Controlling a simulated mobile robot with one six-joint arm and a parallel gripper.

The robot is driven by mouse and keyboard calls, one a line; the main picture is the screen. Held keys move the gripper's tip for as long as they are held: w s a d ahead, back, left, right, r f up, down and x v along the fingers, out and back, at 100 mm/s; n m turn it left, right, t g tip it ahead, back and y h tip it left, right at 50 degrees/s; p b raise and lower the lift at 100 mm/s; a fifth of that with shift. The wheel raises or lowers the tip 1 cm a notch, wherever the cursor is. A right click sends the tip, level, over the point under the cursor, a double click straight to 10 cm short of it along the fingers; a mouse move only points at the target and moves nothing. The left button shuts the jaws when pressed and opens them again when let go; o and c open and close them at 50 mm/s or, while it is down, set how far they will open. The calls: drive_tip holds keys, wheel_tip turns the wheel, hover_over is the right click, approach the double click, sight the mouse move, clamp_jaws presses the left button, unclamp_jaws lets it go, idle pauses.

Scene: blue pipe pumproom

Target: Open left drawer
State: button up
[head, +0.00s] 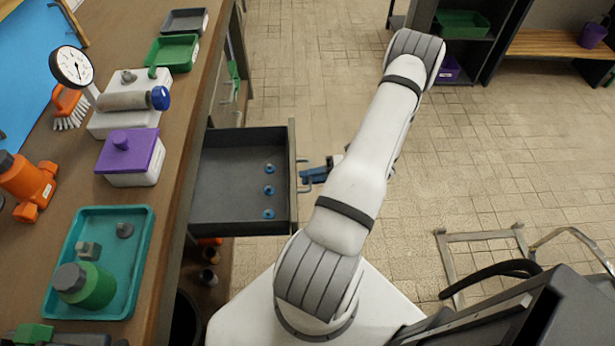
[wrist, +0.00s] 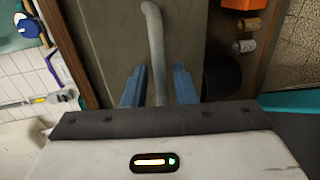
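The left drawer (head: 237,220) is a dark grey drawer pulled well out from under the workbench, with its inside showing in the head view. Small blue ring-like parts (head: 269,190) lie in it. Its front carries a pale bar handle (head: 303,172), which also runs down the middle of the wrist view (wrist: 154,35). My gripper (head: 306,175) is at the handle, just outside the drawer front. In the wrist view its two blue fingers (wrist: 160,82) stand one on each side of the handle bar, with narrow gaps showing. The gripper is open around the bar.
The workbench (head: 186,150) holds a teal tray (head: 112,303), a purple-lidded box (head: 128,155) and a dial gauge (head: 72,66). A metal frame (head: 480,236) stands on the right. The tiled floor (head: 320,60) beyond the drawer is clear.

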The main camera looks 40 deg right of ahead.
drive_tip(key=v, duration=0.7)
drive_tip(key=shift+s+d, duration=0.15)
drive_tip(key=shift+s, duration=0.05)
drive_tip(key=shift+r, duration=0.15)
